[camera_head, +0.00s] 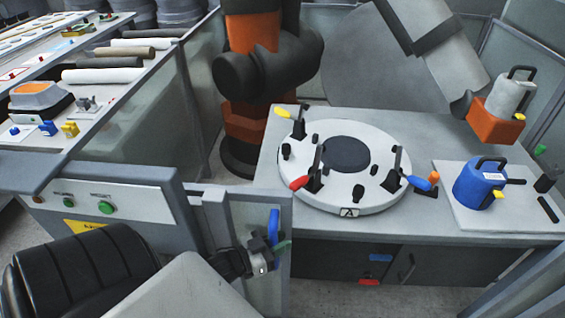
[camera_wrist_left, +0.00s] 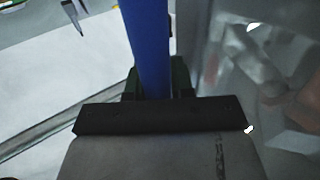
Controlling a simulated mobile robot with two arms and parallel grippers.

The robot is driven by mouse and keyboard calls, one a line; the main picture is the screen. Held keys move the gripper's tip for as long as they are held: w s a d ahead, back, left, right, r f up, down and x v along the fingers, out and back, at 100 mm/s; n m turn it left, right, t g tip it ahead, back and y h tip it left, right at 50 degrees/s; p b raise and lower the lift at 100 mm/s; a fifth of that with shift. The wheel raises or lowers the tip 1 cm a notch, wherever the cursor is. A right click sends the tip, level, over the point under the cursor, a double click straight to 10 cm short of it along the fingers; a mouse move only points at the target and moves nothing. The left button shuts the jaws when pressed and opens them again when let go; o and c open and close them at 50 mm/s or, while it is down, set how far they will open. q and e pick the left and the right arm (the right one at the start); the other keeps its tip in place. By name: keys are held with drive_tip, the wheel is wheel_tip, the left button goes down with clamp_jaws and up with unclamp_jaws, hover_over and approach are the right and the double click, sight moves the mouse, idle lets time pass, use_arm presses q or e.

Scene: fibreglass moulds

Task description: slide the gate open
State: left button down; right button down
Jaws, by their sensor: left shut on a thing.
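The gate (camera_head: 240,217) is a grey-framed panel at the lower middle of the head view, beside the control box. Its upright blue handle (camera_head: 274,224) is on the right part of the panel. My left gripper (camera_head: 268,246) is shut on this handle, low on the bar. In the left wrist view the blue handle (camera_wrist_left: 148,45) runs up from between the dark fingers (camera_wrist_left: 156,82). The fingers hide its lower part. My right gripper is not in view.
Right of the gate, a table (camera_head: 420,135) bears a round white fixture (camera_head: 315,197) with clamps and a blue canister (camera_head: 477,187). A large orange and black robot arm (camera_head: 253,60) stands behind. A control box (camera_head: 107,200) is left of the gate.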

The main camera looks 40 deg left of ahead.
use_arm(q)
drive_tip(key=c, duration=1.2)
unclamp_jaws()
drive_tip(key=shift+f, duration=0.1)
drive_tip(key=shift+c, duration=0.2)
drive_tip(key=shift+s, duration=0.1)
drive_tip(key=b+v, duration=0.1)
drive_tip(key=v, duration=0.9)
drive_tip(key=shift+s+a+b, duration=0.2)
drive_tip(key=shift+s+b, duration=0.1)
drive_tip(key=shift+s, duration=0.05)
